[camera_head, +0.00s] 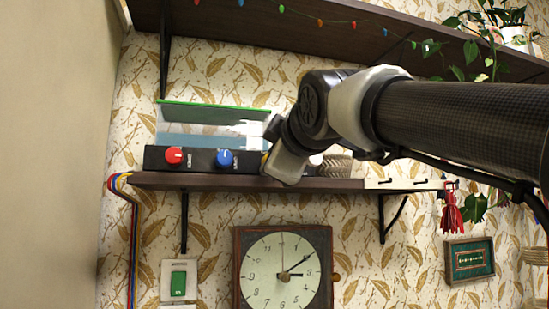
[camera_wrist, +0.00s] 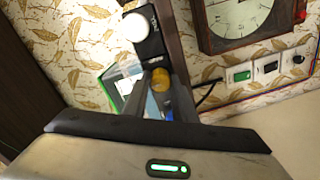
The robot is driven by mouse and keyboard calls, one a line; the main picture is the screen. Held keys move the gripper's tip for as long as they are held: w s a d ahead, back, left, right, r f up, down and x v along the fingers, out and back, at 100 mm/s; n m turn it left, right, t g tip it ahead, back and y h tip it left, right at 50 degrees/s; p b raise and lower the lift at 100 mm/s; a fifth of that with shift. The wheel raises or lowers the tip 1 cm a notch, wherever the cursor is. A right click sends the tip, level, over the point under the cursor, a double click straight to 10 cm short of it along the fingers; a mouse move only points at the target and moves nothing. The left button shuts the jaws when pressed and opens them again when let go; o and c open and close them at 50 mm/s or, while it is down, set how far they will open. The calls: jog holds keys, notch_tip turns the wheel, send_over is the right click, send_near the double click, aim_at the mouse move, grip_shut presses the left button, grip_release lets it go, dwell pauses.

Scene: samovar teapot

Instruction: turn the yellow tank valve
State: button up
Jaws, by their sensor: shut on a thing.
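The yellow tank valve (camera_wrist: 160,78) is a round knob on a black panel (camera_wrist: 151,44), seen between my finger ends in the wrist view. In the head view only a sliver of yellow (camera_head: 264,160) shows beside my gripper (camera_head: 282,166), which hides the rest. My gripper (camera_wrist: 160,88) is shut on the yellow valve. The valve's turn angle cannot be told. A clear tank (camera_head: 212,124) with a green rim and bluish water stands behind the panel.
A red knob (camera_head: 174,156) and a blue knob (camera_head: 225,158) sit left of my gripper on the panel. A white knob (camera_wrist: 133,27) is on the other side. The shelf (camera_head: 215,183) runs below, with a clock (camera_head: 270,270) under it. An upper shelf (camera_head: 230,25) hangs above.

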dwell(0.3)
jog(key=o, duration=1)
jog(key=shift+o, duration=0.2)
jog(key=b+v, duration=0.1)
jog(key=v, duration=1.6)
jog(key=shift+s, duration=0.25)
jog(key=shift+r, duration=0.1)
jog(key=shift+w, duration=0.1)
jog(key=w+d+f+m+g+h+p, duration=0.1)
jog(key=d+f+m+g+h+p, duration=0.2)
jog(key=f, duration=0.7)
jog(key=w+d+f+m+g+h+p, duration=0.1)
jog(key=w+d+f+m+g+p, duration=0.3)
jog(key=f, duration=0.6)
jog(key=s+d+f+m+g+p, duration=0.1)
jog(key=s+f+m, duration=0.3)
jog(key=f, duration=0.5)
jog(key=s+d+f+m+g+p, duration=0.1)
jog(key=s+f+m+g+p, duration=0.2)
jog(key=f, duration=0.6)
jog(key=s+m, duration=0.2)
jog(key=s, duration=0.1)
jog(key=shift+s+d+h+p, duration=0.3)
jog(key=shift+s+h+p, duration=0.05)
jog(key=shift+s+h, duration=0.05)
